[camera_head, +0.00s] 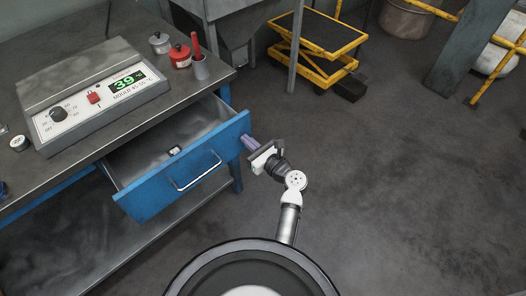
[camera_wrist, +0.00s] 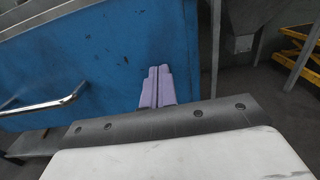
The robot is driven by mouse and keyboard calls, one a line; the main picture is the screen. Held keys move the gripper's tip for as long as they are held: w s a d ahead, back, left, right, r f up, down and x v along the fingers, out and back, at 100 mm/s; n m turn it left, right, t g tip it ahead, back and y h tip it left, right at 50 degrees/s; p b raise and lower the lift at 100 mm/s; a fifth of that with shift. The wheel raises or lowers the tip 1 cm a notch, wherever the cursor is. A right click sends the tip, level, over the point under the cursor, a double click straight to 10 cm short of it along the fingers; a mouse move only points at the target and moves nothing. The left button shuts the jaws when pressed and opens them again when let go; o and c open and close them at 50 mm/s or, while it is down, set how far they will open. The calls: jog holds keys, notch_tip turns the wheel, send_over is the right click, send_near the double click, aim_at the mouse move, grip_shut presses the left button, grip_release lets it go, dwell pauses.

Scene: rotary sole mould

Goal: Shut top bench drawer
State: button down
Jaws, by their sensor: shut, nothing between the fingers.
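The top bench drawer (camera_head: 180,178) is blue with a metal bar handle (camera_head: 196,172) and stands pulled out from under the grey bench top. A small dark item lies inside it. My gripper (camera_head: 249,142) is at the right end of the drawer front, its purple fingers pointing at the blue face. In the wrist view the fingers (camera_wrist: 157,86) are together with nothing between them, in front of the blue drawer front (camera_wrist: 110,62). I cannot tell whether the fingertips touch it. The handle (camera_wrist: 45,105) is to their left.
The bench top (camera_head: 150,125) holds a control box (camera_head: 95,95) with a green display, a red pot (camera_head: 180,57), a metal canister (camera_head: 159,43) and a cup (camera_head: 200,67) with a red-handled tool. A yellow lift cart (camera_head: 318,35) stands behind.

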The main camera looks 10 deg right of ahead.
jog(key=b, duration=0.2)
send_over(217, 124)
jog(key=shift+s, duration=0.1)
jog(key=shift+w, duration=0.2)
jog(key=shift+a+r, duration=0.1)
jog(key=shift+r, duration=0.15)
jog(key=shift+w+a+r, duration=0.1)
